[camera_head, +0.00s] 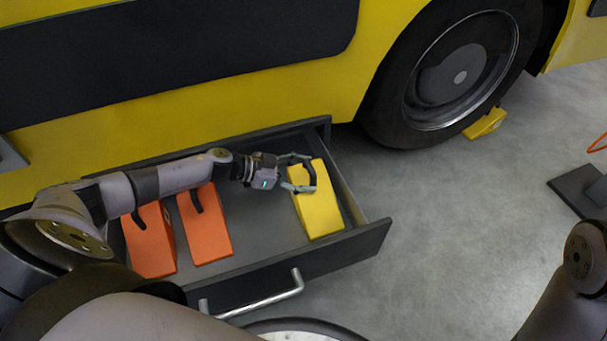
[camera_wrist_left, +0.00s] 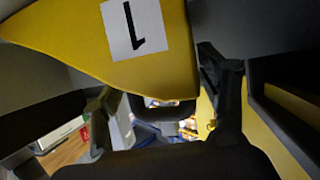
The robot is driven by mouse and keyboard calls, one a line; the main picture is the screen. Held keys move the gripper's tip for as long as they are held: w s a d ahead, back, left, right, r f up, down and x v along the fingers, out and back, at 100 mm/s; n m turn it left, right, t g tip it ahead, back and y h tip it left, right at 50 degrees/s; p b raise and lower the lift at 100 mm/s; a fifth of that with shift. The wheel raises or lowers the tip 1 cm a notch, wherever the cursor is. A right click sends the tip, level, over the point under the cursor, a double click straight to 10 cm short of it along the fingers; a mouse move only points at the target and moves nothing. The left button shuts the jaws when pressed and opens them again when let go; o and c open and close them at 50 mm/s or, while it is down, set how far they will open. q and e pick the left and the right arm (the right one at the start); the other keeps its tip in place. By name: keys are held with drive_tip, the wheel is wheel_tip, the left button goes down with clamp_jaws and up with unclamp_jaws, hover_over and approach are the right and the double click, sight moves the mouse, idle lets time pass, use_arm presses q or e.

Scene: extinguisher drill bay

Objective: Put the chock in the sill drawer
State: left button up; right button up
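A yellow wedge-shaped chock (camera_head: 318,212) lies in the right part of the open sill drawer (camera_head: 350,240). In the left wrist view the yellow chock (camera_wrist_left: 75,55) is very close and bears a white label with a black 1. My left gripper (camera_head: 314,178) is over the far half of the chock, inside the drawer. Its fingers stand apart in the left wrist view, with the chock close by them; whether they touch it is unclear. My right gripper is out of view; only part of that arm shows at lower right.
Two orange wedges (camera_head: 150,240) (camera_head: 206,228) lie in the drawer's left part. The drawer front has a metal handle (camera_head: 265,300). A yellow vehicle (camera_head: 220,110) rises behind, with a wheel (camera_head: 455,75). Another yellow chock (camera_head: 485,123) sits by that wheel.

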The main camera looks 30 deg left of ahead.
use_arm(q)
drive_tip(key=o, duration=0.5)
